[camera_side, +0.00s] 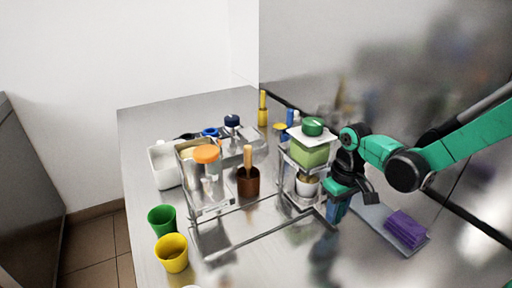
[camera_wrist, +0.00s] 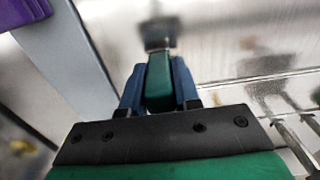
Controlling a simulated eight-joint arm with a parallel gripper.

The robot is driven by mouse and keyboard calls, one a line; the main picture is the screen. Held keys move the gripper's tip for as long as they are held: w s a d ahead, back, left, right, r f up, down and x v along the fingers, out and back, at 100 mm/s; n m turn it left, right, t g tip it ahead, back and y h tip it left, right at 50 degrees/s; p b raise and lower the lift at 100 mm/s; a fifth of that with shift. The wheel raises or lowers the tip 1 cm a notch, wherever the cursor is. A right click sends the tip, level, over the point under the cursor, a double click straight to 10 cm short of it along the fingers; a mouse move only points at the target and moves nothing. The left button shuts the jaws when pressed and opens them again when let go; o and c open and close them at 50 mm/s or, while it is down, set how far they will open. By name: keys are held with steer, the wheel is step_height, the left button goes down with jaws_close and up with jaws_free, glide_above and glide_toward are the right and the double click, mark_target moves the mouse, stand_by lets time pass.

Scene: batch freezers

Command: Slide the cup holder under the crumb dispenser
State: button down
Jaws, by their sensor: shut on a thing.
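My gripper (camera_side: 333,212) points down at the front right of the green-lidded dispenser (camera_side: 311,150). In the wrist view its blue fingers (camera_wrist: 159,88) are shut on a green handle-like piece (camera_wrist: 159,70) with a dark end. I cannot tell if this piece belongs to the cup holder. A whitish cup (camera_side: 307,187) stands low within the clear frame under the green-lidded dispenser. A thin metal rail (camera_side: 262,236) runs along the counter in front of both. Which dispenser holds crumbs is unclear.
Green (camera_side: 162,219) and yellow (camera_side: 172,254) cups stand at the front left. A brown pot (camera_side: 248,184) with a wooden-handled tool stands between the dispensers.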

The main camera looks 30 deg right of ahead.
steer(key=shift+d, duration=0.85)
steer(key=c, duration=0.6)
jaws_free()
steer(key=shift+c, duration=0.2)
steer(key=shift+a, duration=0.1)
steer(key=shift+r, duration=2.8)
steer(key=shift+r, duration=0.1)
steer(key=s+a+r+t, duration=0.2)
steer(key=s+r+t, duration=0.1)
steer(key=r+t, duration=0.2)
steer(key=shift+s+r+t, duration=0.3)
steer(key=shift+s+t, duration=0.1)
steer(key=shift+t, duration=0.7)
